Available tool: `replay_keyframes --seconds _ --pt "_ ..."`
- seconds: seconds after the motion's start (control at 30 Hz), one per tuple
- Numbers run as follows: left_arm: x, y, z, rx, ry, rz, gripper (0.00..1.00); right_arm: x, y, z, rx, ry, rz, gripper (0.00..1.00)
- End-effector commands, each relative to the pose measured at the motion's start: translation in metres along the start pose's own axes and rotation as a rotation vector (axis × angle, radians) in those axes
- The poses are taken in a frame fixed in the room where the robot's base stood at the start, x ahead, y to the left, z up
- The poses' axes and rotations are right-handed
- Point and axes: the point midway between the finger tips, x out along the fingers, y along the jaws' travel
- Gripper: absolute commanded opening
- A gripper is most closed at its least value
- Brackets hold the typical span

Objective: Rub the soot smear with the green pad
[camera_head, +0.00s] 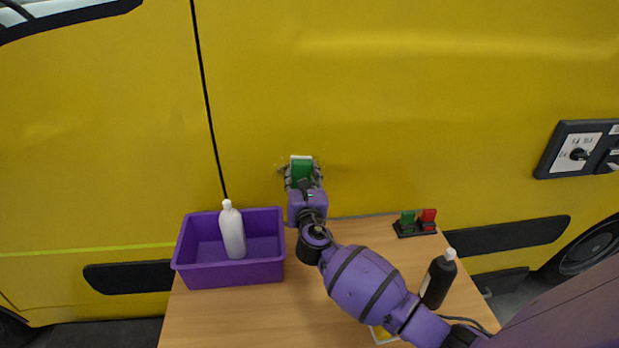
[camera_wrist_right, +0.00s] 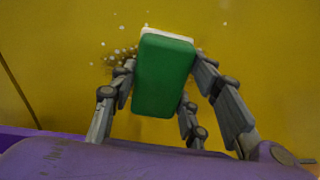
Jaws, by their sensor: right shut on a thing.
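The green pad (camera_wrist_right: 163,78) has a white face on its far side, against or very close to the yellow panel. It also shows in the head view (camera_head: 301,170). My right gripper (camera_head: 302,176) is shut on the pad, with its fingers on both sides in the right wrist view (camera_wrist_right: 165,85). The soot smear (camera_wrist_right: 118,52) is a dark speckled patch with white spots on the yellow panel, partly hidden behind the pad and fingers. In the head view only its edge (camera_head: 282,169) shows left of the gripper. My left gripper is not in view.
A purple bin (camera_head: 229,273) with a white bottle (camera_head: 232,232) stands on the wooden table (camera_head: 255,318), left of my arm. A black bottle (camera_head: 438,280) and a holder with green and red pieces (camera_head: 416,224) stand to the right. A switch panel (camera_head: 580,151) is on the yellow wall.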

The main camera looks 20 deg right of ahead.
Motion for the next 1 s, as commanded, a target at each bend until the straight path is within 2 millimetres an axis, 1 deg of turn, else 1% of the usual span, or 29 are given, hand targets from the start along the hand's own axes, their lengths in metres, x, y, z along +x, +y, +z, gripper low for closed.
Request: replay_keyframes --seconds 0.03,0.27,0.6,0.77,0.87,1.0 --pt "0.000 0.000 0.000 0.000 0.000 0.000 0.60 0.001 0.004 0.001 0.001 -0.002 0.002 0.19" --pt "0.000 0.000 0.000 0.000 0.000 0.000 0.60 0.001 0.012 0.001 0.001 -0.003 0.003 0.19" --pt "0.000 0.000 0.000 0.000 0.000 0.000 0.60 -0.001 0.039 -0.002 0.001 -0.003 0.003 0.19" --pt "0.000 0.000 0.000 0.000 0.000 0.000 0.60 -0.001 0.043 -0.003 0.000 -0.003 0.002 0.19" --pt "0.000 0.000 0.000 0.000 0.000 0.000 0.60 -0.001 0.048 -0.003 0.001 -0.003 0.002 0.19" --pt "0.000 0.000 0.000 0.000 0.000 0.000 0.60 -0.001 0.060 -0.004 0.002 -0.002 0.003 0.19"
